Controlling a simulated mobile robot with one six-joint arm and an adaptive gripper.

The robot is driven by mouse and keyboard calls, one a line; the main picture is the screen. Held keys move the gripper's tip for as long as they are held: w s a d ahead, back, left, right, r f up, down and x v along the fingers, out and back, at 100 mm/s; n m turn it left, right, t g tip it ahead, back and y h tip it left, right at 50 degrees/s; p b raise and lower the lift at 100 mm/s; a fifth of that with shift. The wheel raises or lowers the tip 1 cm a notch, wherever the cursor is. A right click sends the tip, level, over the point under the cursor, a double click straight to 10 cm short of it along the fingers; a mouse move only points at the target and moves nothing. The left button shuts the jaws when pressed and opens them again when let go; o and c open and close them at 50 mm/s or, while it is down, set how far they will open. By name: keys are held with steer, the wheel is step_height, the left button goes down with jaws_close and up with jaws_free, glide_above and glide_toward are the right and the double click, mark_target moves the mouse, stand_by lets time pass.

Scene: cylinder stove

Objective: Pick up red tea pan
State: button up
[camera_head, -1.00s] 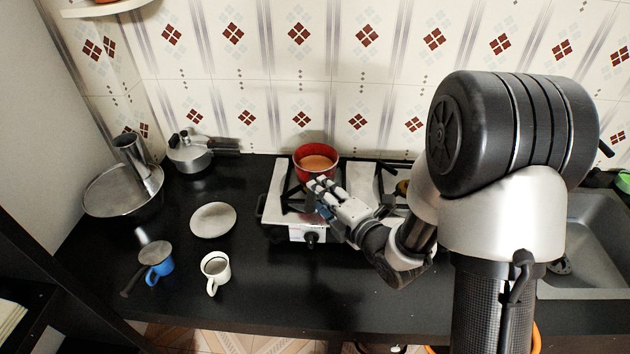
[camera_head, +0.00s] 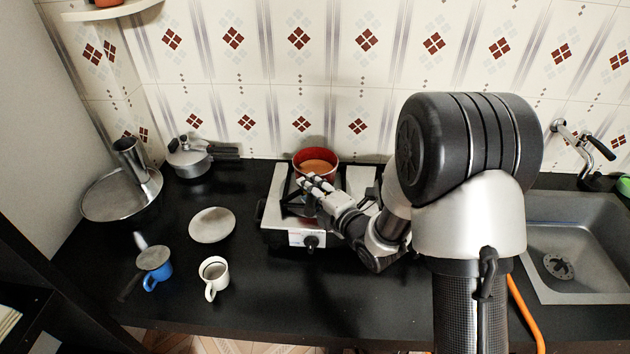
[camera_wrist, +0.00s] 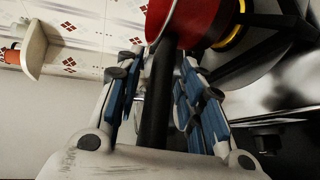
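My gripper (camera_head: 316,184) is at the near side of the pan. In the wrist view my gripper (camera_wrist: 160,60) is open, with one blue-padded finger on each side of the handle. A gap shows left of the handle; the right finger is closer, and contact there is unclear.
The stove (camera_head: 275,215) stands on the black counter (camera_head: 190,270). Left of it are a plate (camera_head: 212,225), a white mug (camera_head: 214,280), a blue mug (camera_head: 157,275), a pressure cooker (camera_head: 190,160) and a large metal pan (camera_head: 108,196). A sink (camera_head: 580,235) is at right.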

jaws_close()
stand_by(0.5)
steer(key=shift+r, duration=0.1)
